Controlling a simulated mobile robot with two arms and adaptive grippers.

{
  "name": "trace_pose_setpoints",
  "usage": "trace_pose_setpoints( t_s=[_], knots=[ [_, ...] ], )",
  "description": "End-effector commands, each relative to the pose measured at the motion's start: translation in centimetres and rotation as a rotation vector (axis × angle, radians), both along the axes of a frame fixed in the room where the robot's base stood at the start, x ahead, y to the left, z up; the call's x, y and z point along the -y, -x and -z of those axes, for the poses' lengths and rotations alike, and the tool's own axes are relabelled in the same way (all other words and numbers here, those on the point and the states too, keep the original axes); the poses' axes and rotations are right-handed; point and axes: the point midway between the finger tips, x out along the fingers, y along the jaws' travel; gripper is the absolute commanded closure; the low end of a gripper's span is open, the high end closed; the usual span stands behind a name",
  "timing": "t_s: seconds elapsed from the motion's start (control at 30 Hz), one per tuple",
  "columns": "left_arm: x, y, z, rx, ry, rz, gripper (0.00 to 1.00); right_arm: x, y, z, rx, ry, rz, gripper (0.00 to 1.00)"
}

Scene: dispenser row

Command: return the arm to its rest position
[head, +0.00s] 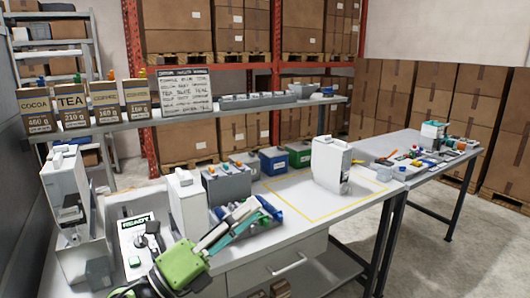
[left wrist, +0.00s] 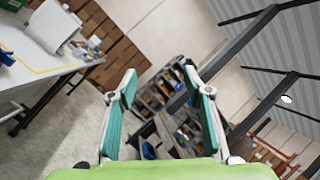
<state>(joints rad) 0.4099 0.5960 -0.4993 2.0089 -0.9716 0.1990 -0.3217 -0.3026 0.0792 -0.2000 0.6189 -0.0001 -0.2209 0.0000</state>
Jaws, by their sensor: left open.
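My left arm comes in from the bottom left in the head view. Its green wrist body (head: 183,266) is low over the front of the white workbench (head: 255,245). My left gripper (head: 262,212) points up and right, with teal fingers over the bench near the dispensers. In the left wrist view the left gripper (left wrist: 158,85) has its two teal fingers spread wide with nothing between them. Parts of the bench top behind the arm are hidden. My right gripper is in neither view.
White dispensers (head: 66,190) (head: 187,205) stand left of the gripper. Another white unit (head: 331,165) stands inside a yellow outline (head: 290,205). A READY sign (head: 136,233) is beside the arm. Labelled boxes (head: 71,104) line the shelf (head: 225,110). The outlined bench area is mostly clear.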

Motion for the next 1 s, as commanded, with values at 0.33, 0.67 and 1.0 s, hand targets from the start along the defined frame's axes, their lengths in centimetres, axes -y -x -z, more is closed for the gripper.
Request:
trace_pose_setpoints(
  t_s=[0.33,0.67,1.0],
  knots=[
    [-12.9,-1.9,11.2,-0.722,0.809,-0.425,0.54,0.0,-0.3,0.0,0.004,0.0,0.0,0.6],
    [-18.6,10.2,31.4,-1.44,1.277,-0.915,0.54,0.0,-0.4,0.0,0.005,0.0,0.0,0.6],
    [-17.3,24.8,39.8,-1.896,1.419,-1.274,0.54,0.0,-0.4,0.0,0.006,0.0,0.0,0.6]
  ],
)
